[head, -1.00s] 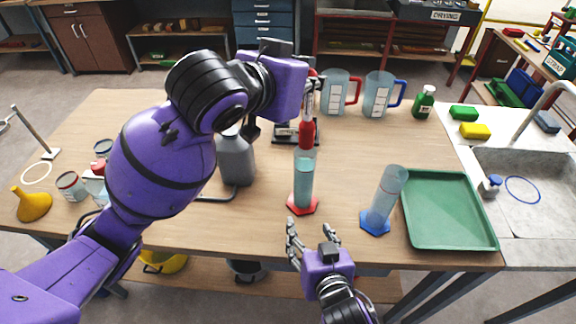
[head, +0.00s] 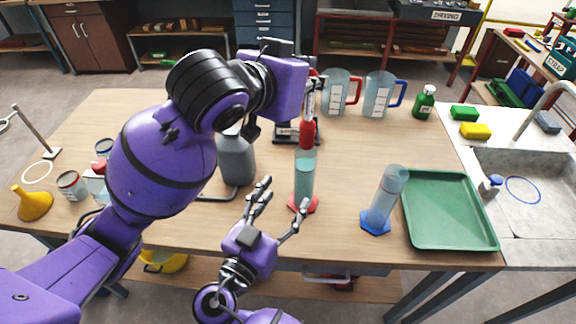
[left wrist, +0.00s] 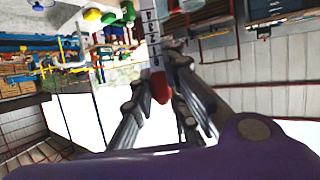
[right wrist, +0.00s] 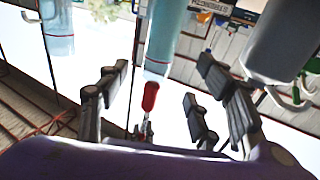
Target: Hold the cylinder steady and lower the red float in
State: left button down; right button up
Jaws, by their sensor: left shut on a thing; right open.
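The clear measuring cylinder (head: 304,181) with pale blue liquid stands upright on its red base at mid-table. The red float (head: 307,134) hangs upright over its mouth; whether its lower end is inside the rim I cannot tell. My left gripper (head: 309,94) is shut on the float's upper part, which the fingers partly hide. The float shows between the left fingers in the left wrist view (left wrist: 160,88). My right gripper (head: 284,199) is open, in front and to the left of the cylinder's lower part, apparently not touching it. The right wrist view shows the float (right wrist: 150,96) and cylinder (right wrist: 166,36).
A second cylinder on a blue base (head: 384,200) and a green tray (head: 449,246) stand to the right. A grey bottle (head: 237,160) stands close on the left. Two jugs (head: 336,95) are behind. Bare table lies between the two cylinders.

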aim_at(301, 174)
jog(key=x, duration=1.1)
jog(key=shift+w+d, duration=0.15)
jog(key=shift+w, duration=0.05)
jog(key=shift+c, duration=0.3)
grip_shut()
dwell(0.8)
pick_arm(q)
jog(key=shift+f, duration=6.75)
jog(key=c, duration=1.6)
grip_release()
jog(key=shift+c, duration=0.2)
